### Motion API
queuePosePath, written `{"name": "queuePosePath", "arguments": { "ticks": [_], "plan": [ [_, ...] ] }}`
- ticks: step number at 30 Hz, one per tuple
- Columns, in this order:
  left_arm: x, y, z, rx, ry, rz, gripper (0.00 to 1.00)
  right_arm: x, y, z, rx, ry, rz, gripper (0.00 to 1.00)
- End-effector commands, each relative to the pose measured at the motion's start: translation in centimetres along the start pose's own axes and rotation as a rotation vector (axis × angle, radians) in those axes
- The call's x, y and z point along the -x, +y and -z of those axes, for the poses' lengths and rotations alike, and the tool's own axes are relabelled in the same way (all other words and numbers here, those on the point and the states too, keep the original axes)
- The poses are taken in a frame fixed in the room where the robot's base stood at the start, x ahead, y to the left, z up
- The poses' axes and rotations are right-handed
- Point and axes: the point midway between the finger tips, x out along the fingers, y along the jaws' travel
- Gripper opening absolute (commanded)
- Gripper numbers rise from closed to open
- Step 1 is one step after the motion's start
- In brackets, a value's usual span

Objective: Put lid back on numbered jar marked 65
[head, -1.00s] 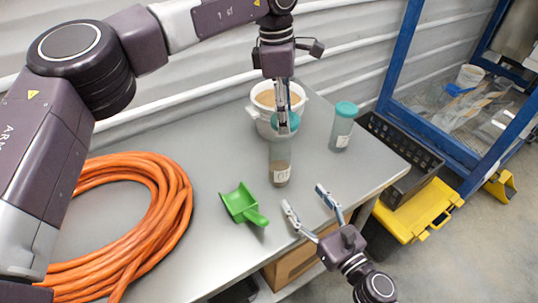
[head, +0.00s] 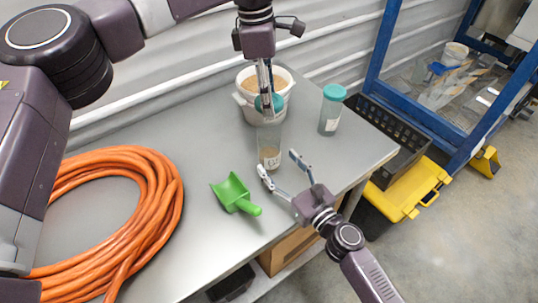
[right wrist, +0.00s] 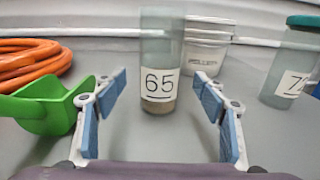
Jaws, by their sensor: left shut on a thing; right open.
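The jar marked 65 (head: 270,148) stands upright on the grey table, clear with brown material at its bottom. Its label reads clearly in the right wrist view (right wrist: 160,82). My right gripper (head: 278,162) is open beside the jar's near side. In the right wrist view its fingers (right wrist: 160,80) flank the jar, which stands just beyond the tips.
A second jar (head: 331,112) with a teal lid stands to the right. A white bucket (head: 245,105) of grainy material is behind. A green scoop (head: 233,194) and an orange hose coil (head: 165,190) lie left. A black crate (head: 395,128) sits past the table's right edge.

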Motion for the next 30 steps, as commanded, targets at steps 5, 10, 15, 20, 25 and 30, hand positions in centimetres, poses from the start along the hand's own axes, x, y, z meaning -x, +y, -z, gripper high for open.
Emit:
{"name": "queuePosePath", "arguments": {
  "ticks": [5,10,15,20,25,30],
  "plan": [
    [0.0,0.0,0.0,0.0,0.0,0.0,0.37,-3.2,0.0,-0.1,0.0,-0.001,0.001,0.65],
    [0.0,0.0,0.0,0.0,0.0,0.0,0.37,-5.0,0.0,0.0,-0.003,0.0,0.001,0.65],
    [0.0,0.0,0.0,0.0,0.0,0.0,0.37,-5.6,0.0,0.0,-0.002,0.0,0.0,0.65],
    [0.0,0.0,0.0,0.0,0.0,0.0,0.37,-5.7,0.0,0.0,-0.002,0.0,0.0,0.65],
    [0.0,0.0,0.0,0.0,0.0,0.0,0.37,-5.6,0.0,0.0,-0.001,0.0,0.0,0.56],
    [0.0,0.0,0.0,0.0,0.0,0.0,0.37,-5.6,0.0,0.0,-0.001,0.0,0.0,0.37]
  ]
}}
